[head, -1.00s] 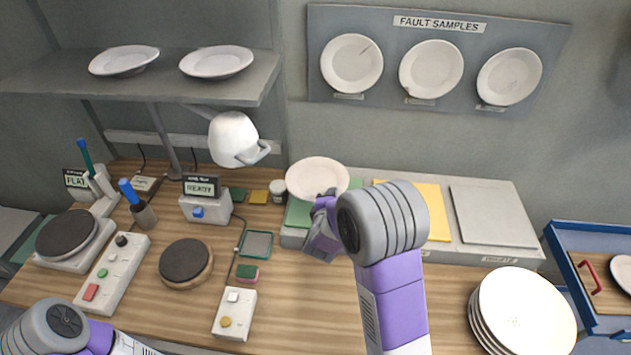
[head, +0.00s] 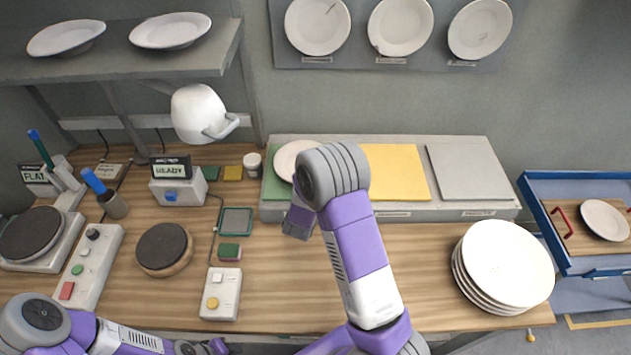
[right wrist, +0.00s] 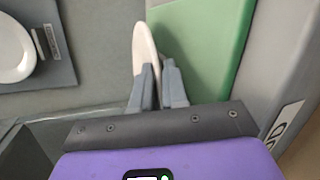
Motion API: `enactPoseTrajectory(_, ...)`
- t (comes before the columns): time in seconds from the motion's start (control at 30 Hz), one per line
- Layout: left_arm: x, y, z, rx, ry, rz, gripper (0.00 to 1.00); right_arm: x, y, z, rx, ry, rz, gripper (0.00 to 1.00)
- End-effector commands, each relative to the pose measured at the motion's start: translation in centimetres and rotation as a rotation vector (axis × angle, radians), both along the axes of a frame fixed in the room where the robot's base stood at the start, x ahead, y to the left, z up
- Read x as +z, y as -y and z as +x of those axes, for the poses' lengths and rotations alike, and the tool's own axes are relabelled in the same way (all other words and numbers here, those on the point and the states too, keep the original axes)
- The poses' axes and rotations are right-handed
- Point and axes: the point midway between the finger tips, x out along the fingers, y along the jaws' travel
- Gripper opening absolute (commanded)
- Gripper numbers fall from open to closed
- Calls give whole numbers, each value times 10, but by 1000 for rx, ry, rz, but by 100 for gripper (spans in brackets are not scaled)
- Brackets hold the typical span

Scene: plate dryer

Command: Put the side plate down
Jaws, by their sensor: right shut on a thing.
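The white side plate (head: 290,160) is over the green pad (head: 272,187) at the left of the long grey block, partly hidden by my right arm. In the right wrist view the plate (right wrist: 145,48) shows as a narrow white rim, with the green pad (right wrist: 212,45) beside it. My right gripper (right wrist: 158,80) is shut on the plate's rim. I cannot tell whether the plate touches the pad. In the head view my right arm hides its fingertips. My left arm is low at the left; its fingertips are not visible.
The grey block also carries a yellow pad (head: 395,172) and a grey pad (head: 470,172). A white jar (head: 252,165) stands just left of it. A plate stack (head: 505,265) stands at the right, near a blue tray (head: 545,225).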

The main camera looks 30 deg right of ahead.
Motion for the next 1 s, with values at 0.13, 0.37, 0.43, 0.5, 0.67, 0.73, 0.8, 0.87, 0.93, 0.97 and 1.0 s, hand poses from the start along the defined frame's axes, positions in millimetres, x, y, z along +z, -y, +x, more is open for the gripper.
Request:
enactPoseTrajectory(0.13,1,0,0,0,0,0,43,2,0,0,0,2,-1,0)
enactPoseTrajectory(0.37,0,0,0,0,0,0,43,-1,0,0,1,-3,0,24)
enactPoseTrajectory(0.43,0,0,0,0,0,0,43,-1,0,0,1,-3,0,24)
enactPoseTrajectory(0.5,0,0,0,0,0,0,43,-1,0,0,1,-3,0,24)
enactPoseTrajectory(0.67,1,0,0,0,0,0,43,3,-4,-3,2,-3,1,24)
enactPoseTrajectory(0.73,2,0,0,0,0,0,43,5,-9,-9,3,-3,1,24)
enactPoseTrajectory(0.8,3,0,0,0,0,0,43,10,-18,-17,6,-3,0,24)
enactPoseTrajectory(0.87,5,0,0,0,0,0,43,14,-27,-26,6,-3,0,24)
enactPoseTrajectory(0.93,6,0,0,0,0,0,43,19,-37,-37,6,-3,2,24)
enactPoseTrajectory(0.97,7,0,0,0,0,0,43,21,-42,-42,7,-3,0,24)
enactPoseTrajectory(1.0,8,0,0,0,0,0,43,23,-47,-48,6,-3,0,24)
